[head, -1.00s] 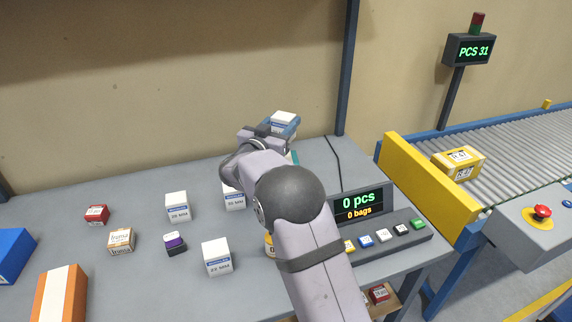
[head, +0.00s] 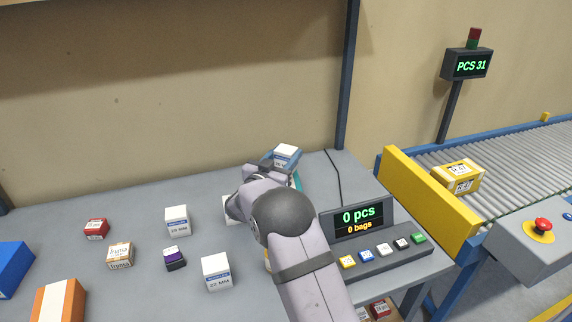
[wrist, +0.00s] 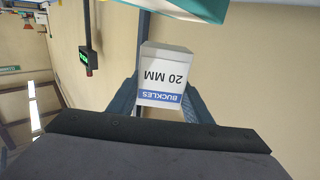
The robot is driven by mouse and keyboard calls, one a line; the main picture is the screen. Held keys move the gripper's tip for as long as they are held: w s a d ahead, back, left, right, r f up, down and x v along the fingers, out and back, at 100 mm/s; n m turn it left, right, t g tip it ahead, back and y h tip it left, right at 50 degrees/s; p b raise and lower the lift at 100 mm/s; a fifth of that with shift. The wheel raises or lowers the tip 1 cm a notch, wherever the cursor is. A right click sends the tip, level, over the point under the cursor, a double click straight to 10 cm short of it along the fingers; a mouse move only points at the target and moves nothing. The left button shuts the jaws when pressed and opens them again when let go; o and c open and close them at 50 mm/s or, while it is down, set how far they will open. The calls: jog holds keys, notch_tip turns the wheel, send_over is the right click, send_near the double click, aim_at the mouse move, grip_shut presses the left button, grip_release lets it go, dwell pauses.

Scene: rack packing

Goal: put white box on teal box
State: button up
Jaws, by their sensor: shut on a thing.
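The white box (head: 286,151) with a blue band is held over the back right of the table. In the wrist view the same box (wrist: 164,76) shows upside-down "BUCKLES 20 MM" print. My gripper (head: 276,160) is shut on it, with one finger on each side in the wrist view (wrist: 163,90). The teal box (head: 297,181) shows only as a sliver behind my arm, below the white box. Part of it crosses the top of the wrist view (wrist: 185,8), with a narrow gap to the white box.
Other white boxes stand at the centre (head: 177,220) and nearer (head: 216,272); another is mostly hidden by my arm. A red box (head: 96,228), tan box (head: 120,255) and purple box (head: 175,258) stand left. A counter display (head: 358,216) is right of my arm.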

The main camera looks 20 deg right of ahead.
jog(key=shift+f, duration=1.7)
jog(key=shift+f, duration=0.1)
jog(key=o, duration=1.2)
jog(key=shift+f, duration=0.1)
jog(key=shift+a, duration=0.1)
jog(key=b+v, duration=0.1)
jog(key=v, duration=1.1)
jog(key=shift+r, duration=0.2)
